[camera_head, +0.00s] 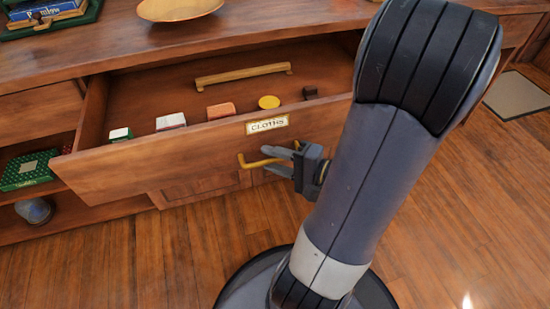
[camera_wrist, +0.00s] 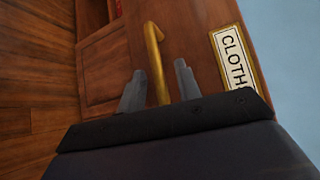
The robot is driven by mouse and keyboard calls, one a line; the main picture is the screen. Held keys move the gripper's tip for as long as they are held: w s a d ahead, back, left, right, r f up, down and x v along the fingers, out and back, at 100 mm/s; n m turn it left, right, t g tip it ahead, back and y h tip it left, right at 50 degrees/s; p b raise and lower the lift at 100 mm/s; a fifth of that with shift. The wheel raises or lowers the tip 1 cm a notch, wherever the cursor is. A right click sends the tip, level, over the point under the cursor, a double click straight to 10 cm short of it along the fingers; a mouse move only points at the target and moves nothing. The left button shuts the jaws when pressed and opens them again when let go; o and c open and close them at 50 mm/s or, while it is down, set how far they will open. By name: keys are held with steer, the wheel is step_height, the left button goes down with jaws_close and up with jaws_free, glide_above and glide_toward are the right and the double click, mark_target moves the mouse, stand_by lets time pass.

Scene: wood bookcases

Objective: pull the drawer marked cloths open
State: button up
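The drawer marked CLOTHS (camera_head: 200,152) stands pulled well out of the wooden cabinet, with its inside showing. Its label (camera_head: 267,123) is on the front panel, and the label also shows in the wrist view (camera_wrist: 232,60). A brass handle (camera_head: 255,162) is below the label; in the wrist view the handle (camera_wrist: 156,62) runs between my two fingers. My gripper (camera_head: 290,160) is at the right part of the handle. In the wrist view my gripper (camera_wrist: 160,85) has its fingers apart, one on each side of the handle, with gaps showing.
The drawer holds small blocks, including an orange one (camera_head: 221,111), a yellow disc (camera_head: 268,102) and a yellowish bar (camera_head: 243,75). A bowl (camera_head: 178,9) stands on the cabinet top (camera_head: 250,28). A green box (camera_head: 28,170) is on a left shelf. Wood floor (camera_head: 150,255) in front is clear.

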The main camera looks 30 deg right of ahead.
steer(key=shift+s, duration=0.1)
steer(key=shift+s+d+r, duration=0.2)
steer(key=shift+s+d, duration=0.2)
steer(key=shift+s, duration=0.05)
steer(key=p+v, duration=0.2)
steer(key=v, duration=0.7)
steer(key=shift+s, duration=0.3)
steer(key=shift+w+f, duration=0.1)
steer(key=shift+b+x, duration=1)
steer(key=shift+x, duration=4.35)
